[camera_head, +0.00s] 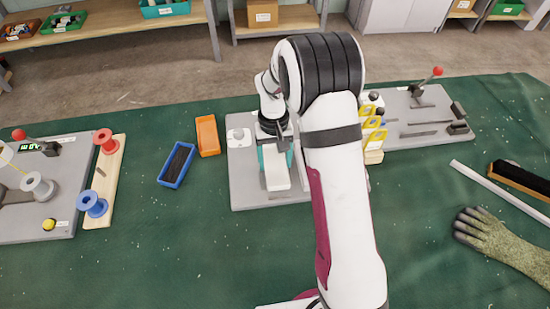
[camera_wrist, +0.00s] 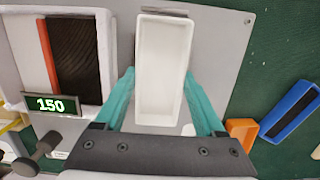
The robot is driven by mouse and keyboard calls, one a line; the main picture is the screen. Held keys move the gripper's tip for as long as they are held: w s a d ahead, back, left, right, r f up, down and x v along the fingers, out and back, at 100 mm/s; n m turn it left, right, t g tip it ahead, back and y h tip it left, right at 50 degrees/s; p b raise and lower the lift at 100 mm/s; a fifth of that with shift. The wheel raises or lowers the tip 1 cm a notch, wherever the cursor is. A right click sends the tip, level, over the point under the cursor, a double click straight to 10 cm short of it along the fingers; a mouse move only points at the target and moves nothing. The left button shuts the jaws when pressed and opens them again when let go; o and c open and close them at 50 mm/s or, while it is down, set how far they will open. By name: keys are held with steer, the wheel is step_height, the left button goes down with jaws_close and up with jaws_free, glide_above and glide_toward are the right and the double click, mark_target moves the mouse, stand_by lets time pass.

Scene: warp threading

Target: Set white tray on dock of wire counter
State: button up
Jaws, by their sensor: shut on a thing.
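The white tray (camera_wrist: 165,70) is a long, empty, open box. My gripper (camera_wrist: 160,78) has its two teal fingers shut on the tray's long sides. In the head view, the tray (camera_head: 277,180) is below my gripper (camera_head: 276,158), over the grey base plate (camera_head: 243,190) of the wire counter. The counter's display (camera_wrist: 50,104) reads 150 in the wrist view, beside a dark ribbed panel (camera_wrist: 75,55). The dock is mostly hidden under the tray; a grey edge shows past its far end. I cannot tell whether the tray touches the plate. My arm hides the counter's right part.
An orange tray (camera_head: 207,135) and a blue tray (camera_head: 177,164) lie left of the counter on the green cloth (camera_head: 150,250). A spool board (camera_head: 104,180) stands farther left. Yellow-handled tools (camera_head: 374,130) stand close right of my arm. A glove (camera_head: 500,240) lies at the right.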

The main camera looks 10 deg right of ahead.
steer(key=shift+f, duration=0.35)
steer(key=shift+f, duration=0.1)
steer(key=shift+f, duration=0.3)
steer(key=shift+f, duration=0.1)
stand_by(1.1)
steer(key=o, duration=1.4)
steer(key=shift+c, duration=0.2)
steer(key=shift+r, duration=3.5)
